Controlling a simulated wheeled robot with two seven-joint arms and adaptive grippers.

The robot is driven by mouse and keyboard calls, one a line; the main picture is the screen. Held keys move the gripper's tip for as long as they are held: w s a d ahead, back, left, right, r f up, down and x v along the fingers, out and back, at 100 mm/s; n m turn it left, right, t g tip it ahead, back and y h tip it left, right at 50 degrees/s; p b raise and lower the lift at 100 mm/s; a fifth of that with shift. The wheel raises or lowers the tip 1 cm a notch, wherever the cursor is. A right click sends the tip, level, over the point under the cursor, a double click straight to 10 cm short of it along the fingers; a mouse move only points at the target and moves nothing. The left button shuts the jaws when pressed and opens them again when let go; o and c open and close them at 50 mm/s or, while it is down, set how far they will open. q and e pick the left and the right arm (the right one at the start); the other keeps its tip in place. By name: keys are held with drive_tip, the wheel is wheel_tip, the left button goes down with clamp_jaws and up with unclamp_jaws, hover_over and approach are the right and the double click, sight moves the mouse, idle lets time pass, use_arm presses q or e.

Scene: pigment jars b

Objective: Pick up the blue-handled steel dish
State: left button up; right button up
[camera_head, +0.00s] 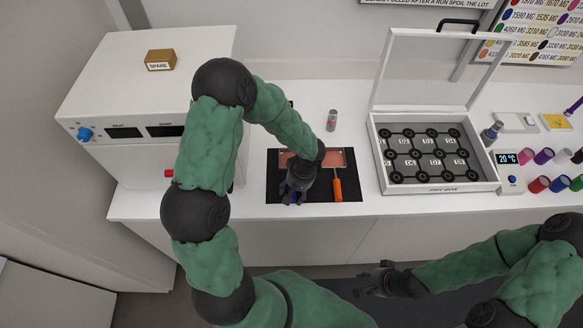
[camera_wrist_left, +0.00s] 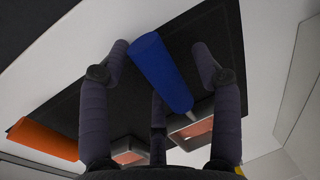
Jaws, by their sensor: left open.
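The blue-handled steel dish shows in the left wrist view, with a thick blue handle (camera_wrist_left: 160,72) and a steel pan (camera_wrist_left: 190,132) with a copper-coloured inside. My left gripper (camera_head: 296,194) is over the black mat (camera_head: 320,197) in the head view, where it hides most of this dish. In the wrist view its dark fingers stand apart on both sides of the blue handle; whether they touch it I cannot tell. An orange-handled dish (camera_head: 337,189) lies to the right on the mat. My right gripper (camera_head: 366,279) is empty, fingers apart, in front of the counter.
An open white case (camera_head: 440,187) with dark round pieces stands right of the mat, lid raised. A small grey-and-red jar (camera_head: 332,121) stands behind the mat. A white machine (camera_head: 130,90) with a SPARE box (camera_head: 160,60) is at left. Several coloured jars (camera_head: 540,184) lie at far right.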

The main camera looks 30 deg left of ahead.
use_arm(q)
drive_tip(key=shift+c, duration=0.3)
clamp_jaws()
drive_tip(key=shift+r, duration=0.15)
